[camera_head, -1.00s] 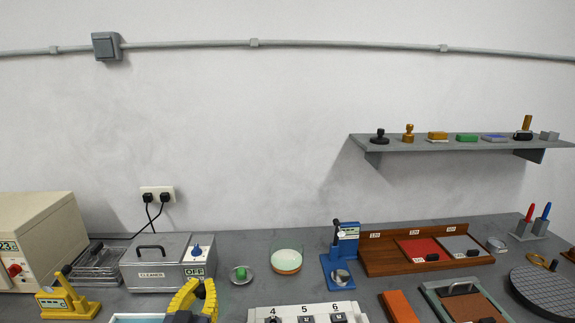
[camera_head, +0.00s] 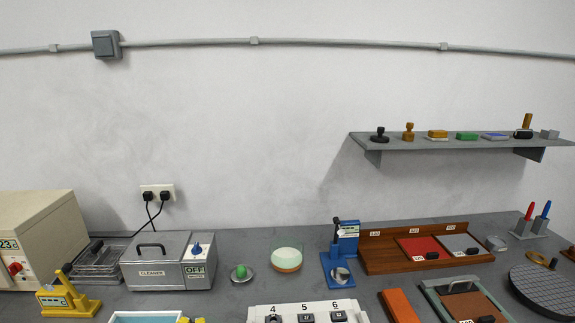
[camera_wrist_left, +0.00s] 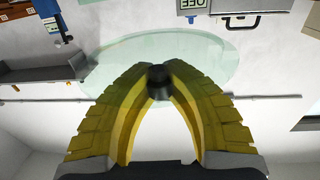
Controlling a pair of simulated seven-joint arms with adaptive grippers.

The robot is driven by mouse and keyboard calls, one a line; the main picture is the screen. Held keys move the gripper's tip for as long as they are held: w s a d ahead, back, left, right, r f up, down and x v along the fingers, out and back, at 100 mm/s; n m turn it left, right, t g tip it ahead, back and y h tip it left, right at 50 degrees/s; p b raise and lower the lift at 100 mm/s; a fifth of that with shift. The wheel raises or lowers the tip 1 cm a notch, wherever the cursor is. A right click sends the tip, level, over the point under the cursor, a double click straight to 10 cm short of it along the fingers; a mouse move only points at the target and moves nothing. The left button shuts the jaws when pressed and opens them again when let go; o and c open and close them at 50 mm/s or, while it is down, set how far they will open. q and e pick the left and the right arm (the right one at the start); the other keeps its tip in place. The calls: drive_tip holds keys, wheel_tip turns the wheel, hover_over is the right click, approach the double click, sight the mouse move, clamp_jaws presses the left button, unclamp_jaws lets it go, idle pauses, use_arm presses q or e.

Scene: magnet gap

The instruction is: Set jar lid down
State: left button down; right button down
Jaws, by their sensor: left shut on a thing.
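My left gripper (camera_wrist_left: 159,90) is shut on a dark knob (camera_wrist_left: 159,76) in the left wrist view. The jar lid (camera_wrist_left: 130,52), a clear greenish disc, spreads beyond the fingers, and the knob appears to belong to it. Whether the lid touches any surface cannot be told. An open glass jar or bowl (camera_head: 287,258) with pale contents stands mid-table. My right gripper is not in view.
A light blue tray (camera_head: 145,318) lies at the front. A small metal dish (camera_head: 250,275) holds a green piece. A numbered white panel (camera_head: 290,314) is at the front.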

use_arm(q)
drive_tip(key=shift+s+f, duration=0.45)
drive_tip(key=shift+f, duration=0.2)
drive_tip(key=shift+s+f, duration=0.45)
drive_tip(key=shift+f, duration=0.15)
drive_tip(key=w+r, duration=0.1)
drive_tip(key=r, duration=0.1)
drive_tip(key=w+r, duration=0.1)
drive_tip(key=r, duration=0.1)
drive_tip(key=w+r, duration=0.1)
drive_tip(key=r, duration=0.1)
drive_tip(key=shift+w+d, duration=0.2)
drive_tip(key=shift+w, duration=0.2)
drive_tip(key=w+d+r+m+h, duration=0.1)
drive_tip(key=w+d+r+h, duration=0.1)
drive_tip(key=w+d+r, duration=0.45)
drive_tip(key=w+d+r+m+h, duration=0.1)
drive_tip(key=w+d+r, duration=0.3)
drive_tip(key=w+r, duration=0.45)
drive_tip(key=w+d+r+m+h, duration=0.1)
drive_tip(key=w+d+r+h, duration=0.1)
drive_tip(key=w+d+r, duration=0.6)
drive_tip(key=w+f+g, duration=0.1)
drive_tip(key=w+f, duration=0.1)
drive_tip(key=w, duration=0.6)
drive_tip(key=w+d+f, duration=0.1)
drive_tip(key=w+f, duration=0.4)
drive_tip(key=f, duration=0.3)
drive_tip(key=shift+f, duration=0.1)
